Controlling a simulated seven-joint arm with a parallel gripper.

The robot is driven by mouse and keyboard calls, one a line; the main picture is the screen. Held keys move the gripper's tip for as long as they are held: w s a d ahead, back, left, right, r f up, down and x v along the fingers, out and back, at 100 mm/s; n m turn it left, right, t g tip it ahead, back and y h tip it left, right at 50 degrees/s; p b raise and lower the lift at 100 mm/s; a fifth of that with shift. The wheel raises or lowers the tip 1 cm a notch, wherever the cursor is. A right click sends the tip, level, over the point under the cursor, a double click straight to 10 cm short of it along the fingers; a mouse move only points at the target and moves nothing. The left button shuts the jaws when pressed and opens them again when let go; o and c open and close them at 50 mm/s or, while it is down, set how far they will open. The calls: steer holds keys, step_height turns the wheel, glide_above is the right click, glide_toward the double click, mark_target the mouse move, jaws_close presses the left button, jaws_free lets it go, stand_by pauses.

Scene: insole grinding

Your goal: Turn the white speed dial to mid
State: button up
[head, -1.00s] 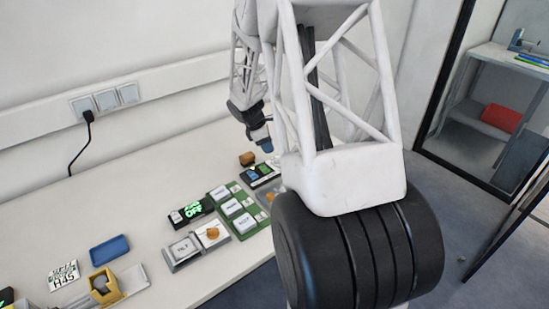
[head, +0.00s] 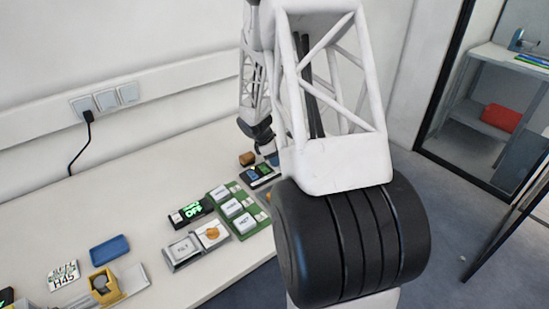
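I cannot make out a white speed dial in the head view; it may be hidden behind my arm or too small to tell. A green panel (head: 244,205) with white labelled keys stands near the table's front edge. In front of it is a grey box with a white key (head: 183,248) and a round orange knob (head: 212,233). My gripper (head: 271,158) is at the back of the panels, near a dark box with blue and green patches (head: 261,174). My arm covers most of it, so its fingers and any contact are hidden.
A black display with green "OFF" text (head: 192,211) sits left of the green panel. A brown block (head: 247,158) stands behind. A blue tray (head: 109,250), a number plate (head: 63,275) and a yellow holder (head: 103,284) lie at left. The table's back left is clear.

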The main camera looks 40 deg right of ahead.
jaws_close()
steer(key=shift+m, duration=0.5)
steer(key=m, duration=0.1)
steer(key=m+g+y, duration=0.1)
steer(key=m, duration=0.3)
steer(key=shift+w+d+g+y, duration=0.25)
steer(key=shift+d+g+y, duration=0.05)
steer(key=shift+g+y, duration=0.1)
steer(key=m, duration=0.2)
steer(key=m+y, duration=0.1)
steer(key=m, duration=0.1)
steer(key=m+y, duration=0.1)
steer(key=shift+w+d+m+g, duration=0.1)
steer(key=shift+d+m+g, duration=0.2)
steer(key=shift+m, duration=0.1)
jaws_free()
